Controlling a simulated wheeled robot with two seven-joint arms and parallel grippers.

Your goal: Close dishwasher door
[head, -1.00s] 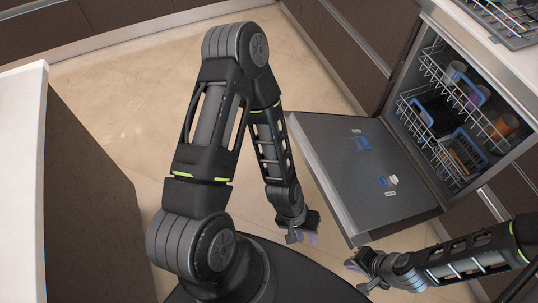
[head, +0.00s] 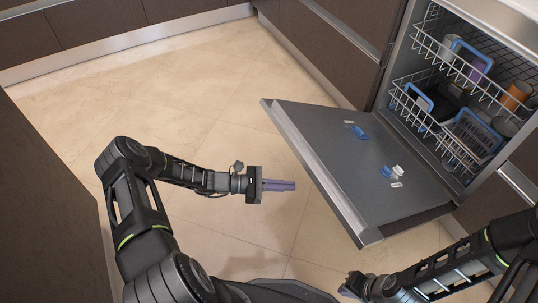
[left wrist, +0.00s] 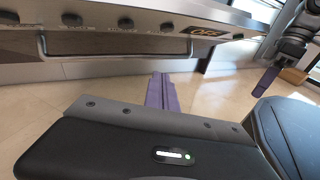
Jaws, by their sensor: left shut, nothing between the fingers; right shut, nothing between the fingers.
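The dishwasher door (head: 340,165) hangs open and lowered in the head view, its inner face up and its free edge toward my left gripper. My left gripper (head: 285,185) is shut and empty, its purple fingers pointing at that edge with a small gap in the picture. In the left wrist view the shut fingers (left wrist: 162,90) show below a panel (left wrist: 150,17) with several knobs, a display and a bar handle, seemingly the door's outer side. My right gripper (head: 350,284) is shut and empty, near the door's lower corner; it also shows in the left wrist view (left wrist: 267,80).
The dishwasher's racks (head: 440,115) hold cups and other items inside the cavity. Small blue and white items (head: 393,171) show on the door's inner face. Brown cabinets stand at the back and left. The tiled floor (head: 200,110) left of the door is clear.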

